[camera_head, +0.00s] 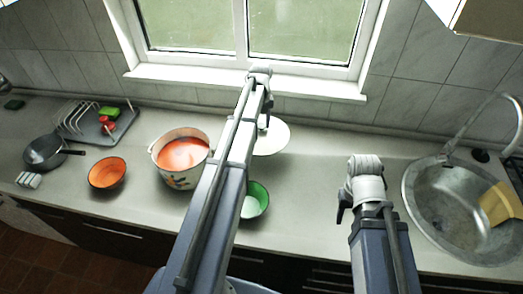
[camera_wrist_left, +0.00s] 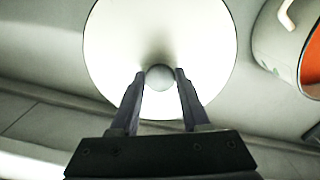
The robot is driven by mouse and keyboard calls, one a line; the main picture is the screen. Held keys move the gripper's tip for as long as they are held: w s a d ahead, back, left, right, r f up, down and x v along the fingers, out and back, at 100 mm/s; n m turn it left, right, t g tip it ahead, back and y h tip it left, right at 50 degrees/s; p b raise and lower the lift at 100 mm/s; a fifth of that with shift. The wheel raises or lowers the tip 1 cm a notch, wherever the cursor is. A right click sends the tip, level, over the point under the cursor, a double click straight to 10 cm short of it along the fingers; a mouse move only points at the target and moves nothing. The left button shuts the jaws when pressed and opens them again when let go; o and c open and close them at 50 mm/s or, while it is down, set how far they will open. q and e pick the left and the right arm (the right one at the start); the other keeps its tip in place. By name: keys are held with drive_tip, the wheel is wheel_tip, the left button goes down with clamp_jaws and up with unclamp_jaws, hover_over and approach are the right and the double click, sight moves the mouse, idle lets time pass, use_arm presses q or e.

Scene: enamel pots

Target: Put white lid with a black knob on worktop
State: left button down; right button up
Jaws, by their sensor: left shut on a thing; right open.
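The white lid (camera_head: 272,138) is over the worktop (camera_head: 310,185), to the right of the enamel pot (camera_head: 172,182) and partly hidden by my left arm. In the left wrist view the round lid (camera_wrist_left: 205,40) is seen from above, its dark knob (camera_wrist_left: 160,78) between the fingertips. My left gripper (camera_head: 263,122) is shut on this knob; it also shows in the left wrist view (camera_wrist_left: 158,80). I cannot tell whether the lid touches the worktop. My right gripper (camera_head: 343,205) is open and empty above the worktop, left of the sink.
The open pot holds orange-red contents. A green bowl (camera_head: 256,199) is in front of the lid. An orange bowl (camera_head: 107,172), a pan (camera_head: 43,151) and a dish rack (camera_head: 100,125) are at the left. The sink (camera_head: 455,215) is at the right. Worktop between lid and sink is clear.

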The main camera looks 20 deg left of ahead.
sight(261, 135)
use_arm(q)
drive_tip(key=shift+f+b, duration=3.05)
drive_tip(key=shift+f, duration=0.1)
use_arm(e)
wheel_tip(261, 135, down, 6)
drive_tip(key=shift+f, duration=0.15)
use_arm(q)
wheel_tip(261, 135, down, 4)
drive_tip(key=b, duration=0.4)
use_arm(e)
wheel_tip(261, 135, down, 4)
use_arm(q)
drive_tip(key=shift+r, duration=0.2)
drive_tip(key=shift+f, duration=0.15)
drive_tip(key=shift+c, duration=1.9)
unclamp_jaws()
